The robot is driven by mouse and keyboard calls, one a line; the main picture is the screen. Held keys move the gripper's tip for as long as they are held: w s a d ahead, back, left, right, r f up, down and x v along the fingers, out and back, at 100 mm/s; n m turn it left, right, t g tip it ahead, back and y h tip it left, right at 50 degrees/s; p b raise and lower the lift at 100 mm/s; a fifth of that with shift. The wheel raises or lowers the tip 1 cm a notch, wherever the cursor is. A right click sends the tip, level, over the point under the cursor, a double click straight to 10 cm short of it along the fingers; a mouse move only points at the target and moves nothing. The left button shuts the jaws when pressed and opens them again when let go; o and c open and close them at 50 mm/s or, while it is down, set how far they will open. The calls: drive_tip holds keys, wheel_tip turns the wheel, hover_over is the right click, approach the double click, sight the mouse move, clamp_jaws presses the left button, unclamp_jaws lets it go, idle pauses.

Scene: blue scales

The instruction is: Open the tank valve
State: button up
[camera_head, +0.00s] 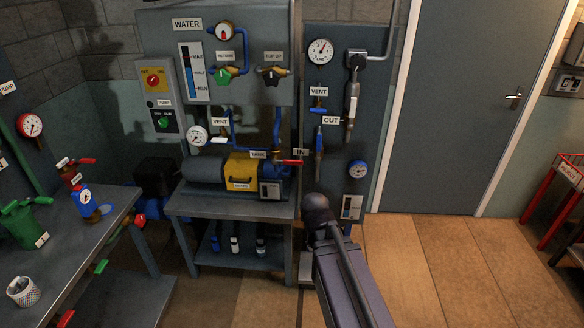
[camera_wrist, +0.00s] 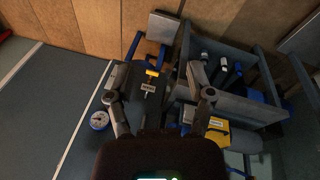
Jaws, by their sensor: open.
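A small red lever (camera_head: 292,162) sits at the right end of the pump unit, between a small label that seems to read TANK (camera_head: 258,154) and the IN label (camera_head: 301,152). I take it as the tank valve, but the print is too small to be sure. My gripper (camera_wrist: 160,95) is open and empty in the wrist view, its two fingers spread over the dark panel and bench. A labelled dark block (camera_wrist: 148,88) with a yellow part above it lies between and beyond the fingers. In the head view my arm hides the lower panel, and the fingers do not show.
A round gauge (camera_wrist: 99,120) is left of my fingers. A side table (camera_head: 95,250) holds a green can. Open floor (camera_head: 440,260) lies to the right.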

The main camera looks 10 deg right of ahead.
drive_tip(key=w+d+f+n+t+h+b, duration=0.1)
drive_tip(key=w+d+f+t+h+b, duration=0.2)
drive_tip(key=w, duration=0.5)
drive_tip(key=n+t+b, duration=1.3)
drive_tip(key=n, duration=0.1)
approach(293, 164)
drive_tip(key=v, duration=0.3)
drive_tip(key=shift+s+r, duration=0.1)
drive_tip(key=shift+r, duration=0.15)
drive_tip(key=shift+d, duration=0.1)
drive_tip(key=x, duration=1.3)
drive_tip(key=shift+w+f, duration=0.15)
drive_tip(key=shift+w, duration=0.25)
clamp_jaws()
